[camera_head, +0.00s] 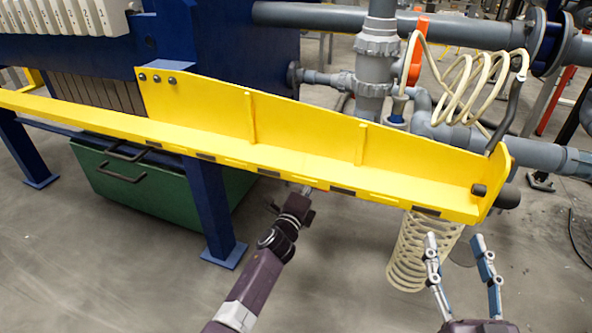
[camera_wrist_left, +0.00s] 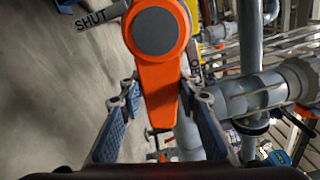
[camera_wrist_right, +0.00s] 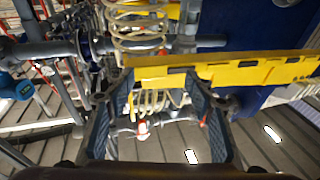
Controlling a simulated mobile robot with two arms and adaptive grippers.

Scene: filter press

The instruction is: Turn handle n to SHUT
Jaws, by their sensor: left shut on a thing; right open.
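An orange handle (camera_wrist_left: 160,75) with a round grey hub fills the top middle of the left wrist view. Its arm points down the picture, between the fingers of my left gripper (camera_wrist_left: 160,95), which is shut on it. A grey plate marked SHUT (camera_wrist_left: 92,20) lies at the upper left of the hub, away from the handle's arm. Another mark at the right is mostly hidden by the handle and a finger. In the head view my left arm runs up to the yellow beam, and its fingers are hidden. My right gripper (camera_head: 461,262) is open and empty at the lower right.
The long yellow beam (camera_head: 320,130) crosses the head view. Behind it stand grey pipes (camera_head: 374,80), an orange lever (camera_head: 416,52) and a coiled cream hose (camera_head: 470,90). A green box (camera_head: 150,185) lies under the beam at left. The floor in front is clear.

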